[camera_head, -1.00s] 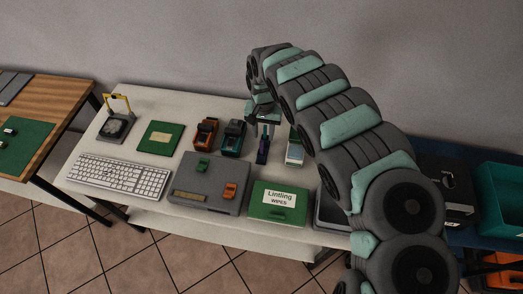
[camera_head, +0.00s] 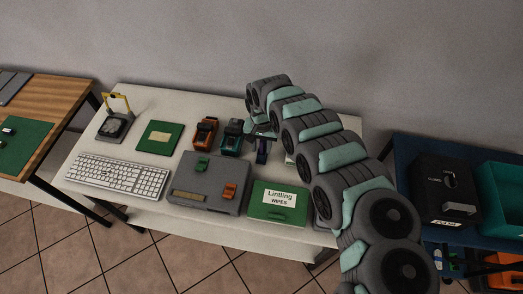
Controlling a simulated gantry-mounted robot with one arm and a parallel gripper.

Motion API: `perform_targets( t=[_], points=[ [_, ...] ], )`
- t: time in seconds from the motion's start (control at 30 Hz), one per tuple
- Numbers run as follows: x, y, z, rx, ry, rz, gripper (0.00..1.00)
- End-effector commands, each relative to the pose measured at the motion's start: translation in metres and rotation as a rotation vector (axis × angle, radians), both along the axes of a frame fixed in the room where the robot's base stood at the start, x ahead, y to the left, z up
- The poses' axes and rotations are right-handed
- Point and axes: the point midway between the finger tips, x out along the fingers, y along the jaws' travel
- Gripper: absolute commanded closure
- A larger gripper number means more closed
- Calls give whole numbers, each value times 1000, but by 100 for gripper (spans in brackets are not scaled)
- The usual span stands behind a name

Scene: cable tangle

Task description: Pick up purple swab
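A slim dark purple item (camera_head: 262,152), which looks like the purple swab, stands at the back of the white table, between the teal device and the arm. My gripper (camera_head: 262,137) is at the end of my curved arm, directly over the top of this item. The fingers are small and mostly hidden by the arm, so I cannot tell whether they are open or shut, or touching the item.
To the left stand a teal device (camera_head: 232,137) and an orange device (camera_head: 205,133). In front are a grey case (camera_head: 209,184) and a green wipes box (camera_head: 279,203). A keyboard (camera_head: 118,176) lies at left. A black box (camera_head: 446,190) stands on the blue table at right.

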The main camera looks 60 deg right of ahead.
Motion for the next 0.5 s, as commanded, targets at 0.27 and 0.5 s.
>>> perform_targets(
  t=[0.27,0.5],
  points=[
    [0,0,-1,0,0,0,64],
    [0,0,-1,0,0,-1,83]
  ],
)
